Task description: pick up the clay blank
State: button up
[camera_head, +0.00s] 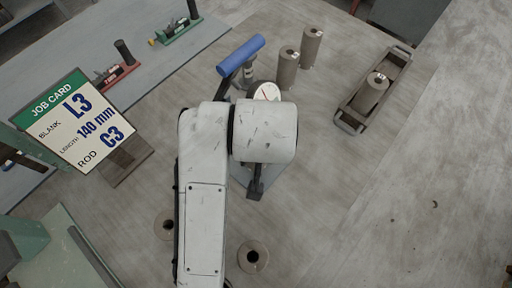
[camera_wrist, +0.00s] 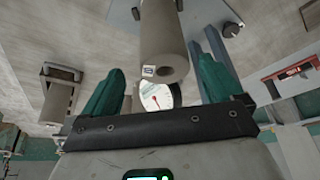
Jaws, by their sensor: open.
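The job card (camera_head: 75,120) reads blank L3, length 140 mm, rod C3. Two grey-brown clay blanks, one (camera_head: 288,68) and another (camera_head: 311,47), stand upright at the top of the head view. A third blank (camera_head: 372,92) is in a metal tray. Their small labels are too small to read. In the wrist view my gripper (camera_wrist: 160,66) is open, with a green finger on each side. A clay blank (camera_wrist: 163,35) with a bored end and a small label shows between and beyond the fingers, with no clear contact. My arm hides the gripper in the head view.
A white dial (camera_head: 267,92) and a blue cylinder (camera_head: 240,55) are close to my arm. Two round pieces with central holes, one (camera_head: 253,256) and another (camera_head: 165,224), are lower down. The metal tray (camera_head: 350,122) is at right; the table's right side is mostly clear.

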jog(key=shift+a+p+x, duration=0.1)
jog(key=shift+p+x, duration=0.15)
jog(key=shift+x, duration=0.85)
jog(key=shift+a+p+x, duration=0.15)
jog(key=shift+p+x, duration=0.1)
jog(key=shift+x, duration=0.85)
jog(key=shift+s, duration=0.1)
jog(key=shift+r, duration=0.1)
grip_shut()
